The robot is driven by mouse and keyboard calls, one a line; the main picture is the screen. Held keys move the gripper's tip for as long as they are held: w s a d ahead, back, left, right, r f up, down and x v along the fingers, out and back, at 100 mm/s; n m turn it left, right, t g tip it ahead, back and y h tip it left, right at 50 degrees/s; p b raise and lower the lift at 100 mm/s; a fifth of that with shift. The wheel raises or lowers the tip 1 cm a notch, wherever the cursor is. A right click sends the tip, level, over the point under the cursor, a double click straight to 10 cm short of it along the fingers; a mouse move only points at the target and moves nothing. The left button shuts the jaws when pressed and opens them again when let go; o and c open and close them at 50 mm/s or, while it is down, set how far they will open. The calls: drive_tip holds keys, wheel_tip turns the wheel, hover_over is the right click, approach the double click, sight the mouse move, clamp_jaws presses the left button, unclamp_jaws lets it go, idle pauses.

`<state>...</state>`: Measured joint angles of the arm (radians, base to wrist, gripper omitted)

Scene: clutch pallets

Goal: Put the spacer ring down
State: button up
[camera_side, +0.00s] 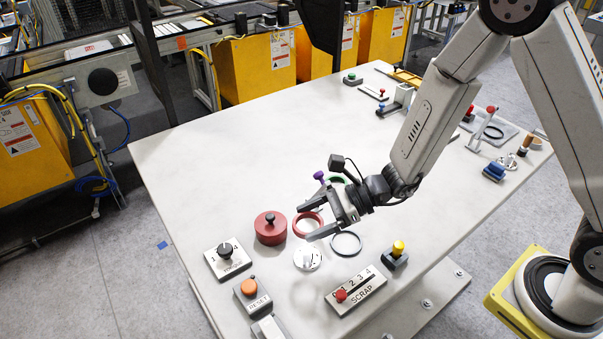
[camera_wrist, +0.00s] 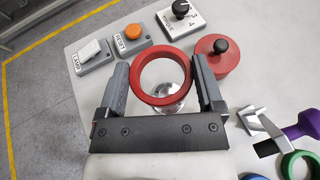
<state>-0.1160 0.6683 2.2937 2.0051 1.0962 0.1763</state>
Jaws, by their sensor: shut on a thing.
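The red spacer ring (camera_side: 296,229) is between the two fingers of my gripper (camera_side: 306,223), which is shut on it. In the wrist view the ring (camera_wrist: 162,101) lies flat between the grey fingers (camera_wrist: 159,72), its open hole facing the camera. It looks held above the table, though the gap is hard to judge. A silver round piece (camera_side: 307,258) on the white table (camera_side: 215,150) shows partly through and below the ring in the wrist view (camera_wrist: 180,92).
A red lidded pot (camera_side: 270,229) stands close left of the ring. The dial (camera_side: 227,260) and RESET button (camera_side: 252,294) line the front left. The table's left-back area is clear.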

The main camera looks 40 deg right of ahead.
drive_tip(key=w+d+r+m+t+h, duration=0.1)
drive_tip(key=w+d+r, duration=0.1)
drive_tip(key=w+d+r+m+t+h, duration=0.1)
drive_tip(key=w+d+r+m+t, duration=0.1)
drive_tip(key=d, duration=0.1)
drive_tip(key=w+d+r+m+t+h, duration=0.1)
drive_tip(key=w+d+r, duration=0.1)
drive_tip(key=d, duration=0.1)
drive_tip(key=shift+w+r+m+t, duration=0.15)
drive_tip(key=shift+r+m+t, duration=0.15)
drive_tip(key=shift+r+t, duration=0.1)
drive_tip(key=w+d+r+m+t+h, duration=0.2)
drive_tip(key=d+r+m+h, duration=0.3)
drive_tip(key=d+r, duration=0.3)
drive_tip(key=d+t, duration=0.1)
drive_tip(key=d, duration=0.1)
drive_tip(key=shift+d+m+h, duration=0.3)
drive_tip(key=shift+d, duration=0.1)
drive_tip(key=shift+w, duration=0.1)
